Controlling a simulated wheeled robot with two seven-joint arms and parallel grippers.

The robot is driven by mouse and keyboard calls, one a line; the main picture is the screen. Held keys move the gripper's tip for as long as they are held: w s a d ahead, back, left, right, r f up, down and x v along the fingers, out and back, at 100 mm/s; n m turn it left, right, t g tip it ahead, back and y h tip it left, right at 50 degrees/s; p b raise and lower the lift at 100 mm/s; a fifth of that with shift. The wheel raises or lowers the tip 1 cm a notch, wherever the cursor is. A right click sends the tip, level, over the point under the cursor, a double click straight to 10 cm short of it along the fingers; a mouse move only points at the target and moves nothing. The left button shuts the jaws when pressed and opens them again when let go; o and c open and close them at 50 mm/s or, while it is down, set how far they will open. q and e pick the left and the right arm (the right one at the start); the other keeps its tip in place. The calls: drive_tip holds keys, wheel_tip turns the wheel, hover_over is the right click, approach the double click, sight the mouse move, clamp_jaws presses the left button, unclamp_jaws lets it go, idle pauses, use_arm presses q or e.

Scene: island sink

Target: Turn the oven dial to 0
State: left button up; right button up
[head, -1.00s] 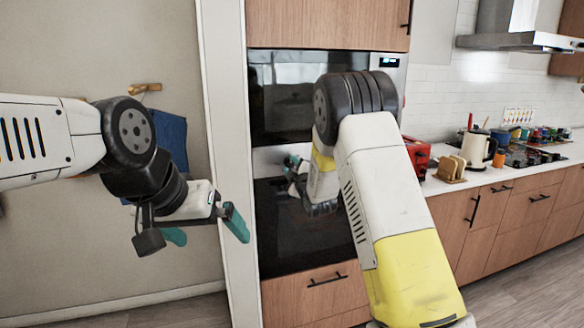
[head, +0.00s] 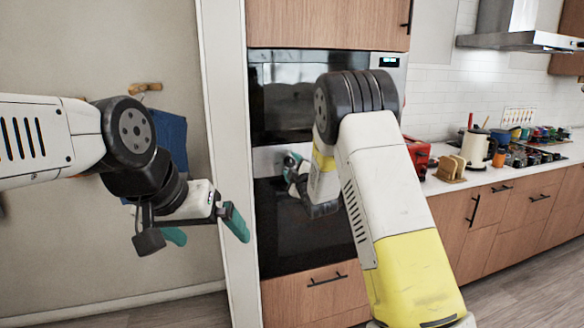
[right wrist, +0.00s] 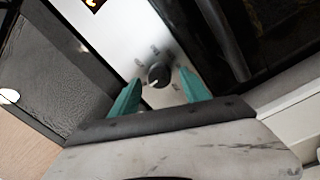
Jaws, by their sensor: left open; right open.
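The oven dial (right wrist: 158,75) is a round dark knob with a pale mark, on a silver panel (right wrist: 128,38) with small printed marks around it. In the right wrist view it sits between and beyond the fingertips of my right gripper (right wrist: 160,92), which is open and empty. I cannot tell which number the dial points to. In the head view my right gripper (head: 291,168) is in front of the oven (head: 300,235), close to its silver strip, and my right arm hides the dial. My left gripper (head: 210,236) is open and empty, left of the white wall edge.
A second black glass appliance (head: 285,95) is above the strip, with wooden cabinets above and a drawer below. A red toaster (head: 418,155), a kettle (head: 474,147) and a hob (head: 530,155) stand on the counter at right. A blue cloth (head: 170,140) hangs behind my left arm.

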drive_tip(key=v, duration=0.7)
drive_tip(key=shift+s, duration=0.2)
